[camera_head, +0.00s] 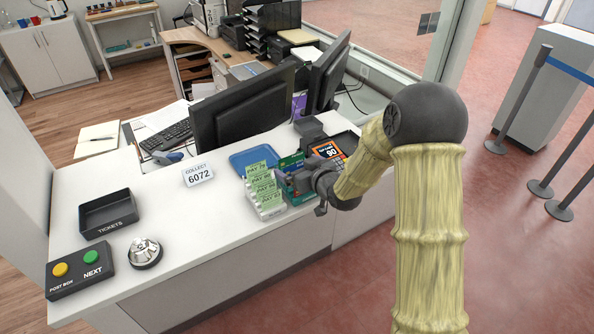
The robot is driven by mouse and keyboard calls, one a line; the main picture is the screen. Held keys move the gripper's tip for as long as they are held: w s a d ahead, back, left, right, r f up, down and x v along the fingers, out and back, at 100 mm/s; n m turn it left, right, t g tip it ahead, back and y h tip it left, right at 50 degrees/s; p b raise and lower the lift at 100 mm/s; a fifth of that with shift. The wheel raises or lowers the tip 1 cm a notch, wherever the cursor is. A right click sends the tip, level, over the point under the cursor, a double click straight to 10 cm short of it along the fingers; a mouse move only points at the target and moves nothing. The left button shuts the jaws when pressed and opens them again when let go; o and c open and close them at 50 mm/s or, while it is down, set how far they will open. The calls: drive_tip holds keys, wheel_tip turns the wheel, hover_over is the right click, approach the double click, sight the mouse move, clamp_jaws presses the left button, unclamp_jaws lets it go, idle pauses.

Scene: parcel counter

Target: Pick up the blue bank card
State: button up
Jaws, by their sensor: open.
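I cannot make out a blue bank card for certain; my gripper and the items around it may hide it. My gripper (303,190) is dark grey and reaches in from the right, low over the counter's front edge. It is beside a rack of pale green tickets (263,190) and in front of a dark green box (291,162). Its jaws are open, and I see nothing held in them. A blue tray (252,158) lies flat on the counter behind the ticket rack.
An orange-edged display (328,151) stands behind my arm. A white "COLLECT 6072" sign (198,174), black tickets tray (108,213), bell (145,253) and button box (80,272) are to the left. Monitors (243,112) stand behind. The counter's (190,225) front middle is clear.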

drive_tip(key=c, duration=1)
wheel_tip(320, 180, up, 10)
drive_tip(key=shift+b, duration=0.3)
idle(0.3)
